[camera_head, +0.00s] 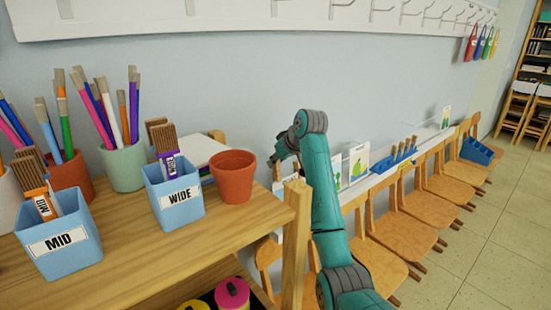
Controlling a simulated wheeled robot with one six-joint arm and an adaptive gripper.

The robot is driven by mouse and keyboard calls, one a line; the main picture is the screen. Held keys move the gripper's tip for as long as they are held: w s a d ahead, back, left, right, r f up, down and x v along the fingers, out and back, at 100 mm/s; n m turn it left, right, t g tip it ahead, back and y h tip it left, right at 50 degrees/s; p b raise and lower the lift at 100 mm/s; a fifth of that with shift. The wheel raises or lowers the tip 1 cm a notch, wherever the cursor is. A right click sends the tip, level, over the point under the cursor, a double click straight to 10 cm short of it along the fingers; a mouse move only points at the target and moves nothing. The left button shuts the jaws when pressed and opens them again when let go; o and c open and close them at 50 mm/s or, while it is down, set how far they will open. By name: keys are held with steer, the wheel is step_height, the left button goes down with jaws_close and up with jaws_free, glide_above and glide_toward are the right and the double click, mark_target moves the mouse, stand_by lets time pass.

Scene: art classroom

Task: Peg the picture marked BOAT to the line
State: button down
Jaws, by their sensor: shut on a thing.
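My gripper (275,161) is small and dark at the end of my teal arm, beyond the terracotta pot, near the wall. It is partly hidden by my wrist. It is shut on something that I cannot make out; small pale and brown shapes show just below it. I cannot read BOAT on any. No line shows. A blue holder (395,160) with small upright wooden pieces stands on the ledge.
A wooden shelf (130,262) fills the lower left. It bears blue boxes marked MID (60,258) and WIDE (172,215), brush pots and an empty terracotta pot (232,178). Wooden chairs (405,228) line the wall. A white hook rail (260,15) runs above. Floor is clear at right.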

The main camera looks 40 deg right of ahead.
mark_target(279, 171)
steer(key=shift+s+f, duration=0.15)
steer(key=shift+f, duration=0.9)
steer(key=shift+s+f, duration=0.15)
steer(key=shift+f, duration=0.9)
steer(key=shift+f, duration=0.1)
steer(key=c, duration=1)
jaws_free()
steer(key=shift+o, duration=0.2)
steer(key=shift+o, duration=1)
steer(key=shift+v, duration=3.5)
